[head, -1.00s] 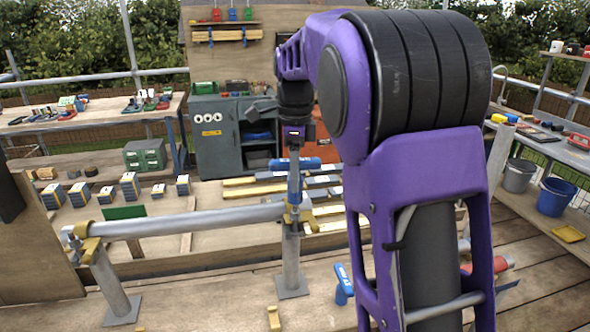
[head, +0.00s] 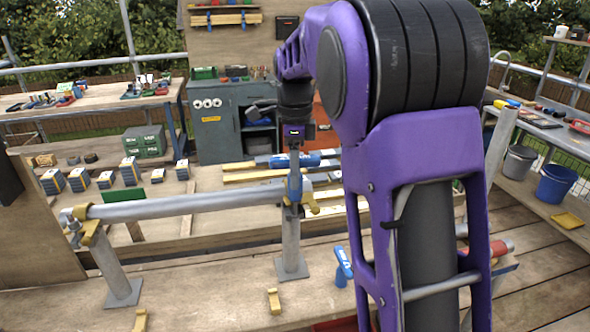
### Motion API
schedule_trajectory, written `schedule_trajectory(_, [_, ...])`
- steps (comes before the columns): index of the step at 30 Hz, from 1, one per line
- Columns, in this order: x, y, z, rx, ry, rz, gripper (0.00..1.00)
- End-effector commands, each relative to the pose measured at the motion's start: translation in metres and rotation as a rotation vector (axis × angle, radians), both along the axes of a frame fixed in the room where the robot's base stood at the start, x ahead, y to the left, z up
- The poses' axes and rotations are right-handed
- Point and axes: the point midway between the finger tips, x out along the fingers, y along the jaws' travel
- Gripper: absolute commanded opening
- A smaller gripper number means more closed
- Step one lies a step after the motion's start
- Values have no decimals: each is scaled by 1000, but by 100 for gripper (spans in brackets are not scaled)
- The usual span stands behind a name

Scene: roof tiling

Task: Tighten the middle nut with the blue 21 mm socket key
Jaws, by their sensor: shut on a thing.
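The blue T-handled socket key (head: 308,161) stands near upright over the middle post. My gripper (head: 294,146) is above it, shut on the key near its crossbar. The key's blue lower part (head: 294,184) reaches down to the yellow coupler (head: 310,203) on the middle post (head: 291,245). The middle nut is hidden by the key and coupler, so I cannot tell how far the socket sits on it. A long grey tube (head: 185,202) runs from the left coupler (head: 90,228) to the middle one.
Another blue-handled tool (head: 342,265) stands on the bench right of the middle post. Yellow clips (head: 274,301) lie in front. Small boxes (head: 78,179) stand behind the tube. My purple arm hides much of the right side.

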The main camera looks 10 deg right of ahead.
Motion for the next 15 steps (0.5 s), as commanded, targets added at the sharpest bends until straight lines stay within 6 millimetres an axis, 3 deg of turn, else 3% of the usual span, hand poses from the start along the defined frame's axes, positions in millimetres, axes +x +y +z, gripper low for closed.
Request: schedule_trajectory(15, [0, 0, -3, 0, -2, -403, 0])
